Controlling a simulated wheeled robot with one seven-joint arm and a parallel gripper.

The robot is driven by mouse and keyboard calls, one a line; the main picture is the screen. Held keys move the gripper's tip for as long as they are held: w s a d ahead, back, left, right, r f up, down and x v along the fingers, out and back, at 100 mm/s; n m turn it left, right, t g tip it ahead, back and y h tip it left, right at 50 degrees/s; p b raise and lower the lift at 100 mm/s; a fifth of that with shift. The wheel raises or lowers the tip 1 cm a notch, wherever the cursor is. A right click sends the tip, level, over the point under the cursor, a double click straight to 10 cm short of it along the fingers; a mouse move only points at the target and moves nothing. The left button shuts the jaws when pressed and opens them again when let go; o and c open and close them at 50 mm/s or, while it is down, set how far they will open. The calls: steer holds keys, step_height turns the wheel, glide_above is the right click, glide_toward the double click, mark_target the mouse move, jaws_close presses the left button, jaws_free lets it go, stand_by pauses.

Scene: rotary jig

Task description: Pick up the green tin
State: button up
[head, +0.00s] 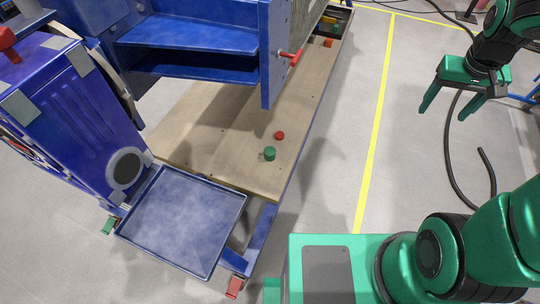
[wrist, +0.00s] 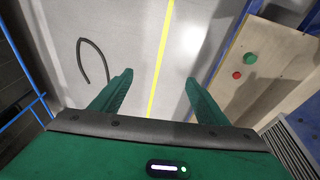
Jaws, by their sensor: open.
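The green tin (head: 269,153) is a small round can standing on the light wooden board. In the wrist view the tin (wrist: 250,58) is at the upper right, to the right of both fingers. My gripper (head: 450,110) is at the upper right of the head view, well to the right of the tin and past the yellow floor line. In the wrist view my gripper (wrist: 158,80) has its two green fingers spread apart, with only floor and the yellow line between them. It is empty, and the tin is fully visible.
A small red object (head: 279,135) stands close to the tin on the wooden board (head: 225,160). The blue jig frame (head: 190,35) with a red handle (head: 290,57) rises behind. A blue tray (head: 185,220) is at the front left. A dark cable (head: 460,170) lies on the floor.

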steer(key=w+a+f+n+t, duration=0.1)
steer(key=w+a+f+n, duration=0.15)
steer(key=w+f, duration=0.45)
steer(key=w+a+f+n+t, duration=0.15)
steer(key=w+a+f, duration=0.25)
steer(key=w, duration=0.7)
steer(key=w+a+f+n+t+y, duration=0.2)
steer(key=w+a+f+t, duration=0.1)
steer(key=w+a+f, duration=0.9)
steer(key=n+t+y, duration=0.2)
steer(key=t+y, duration=0.1)
steer(key=y, duration=0.2)
glide_toward(270, 152)
steer(key=shift+a+f, duration=0.2)
steer(key=shift+f, duration=0.75)
steer(key=x, duration=0.5)
steer(key=shift+w, duration=0.25)
steer(key=shift+d+x, duration=0.2)
steer(key=shift+x, duration=2.45)
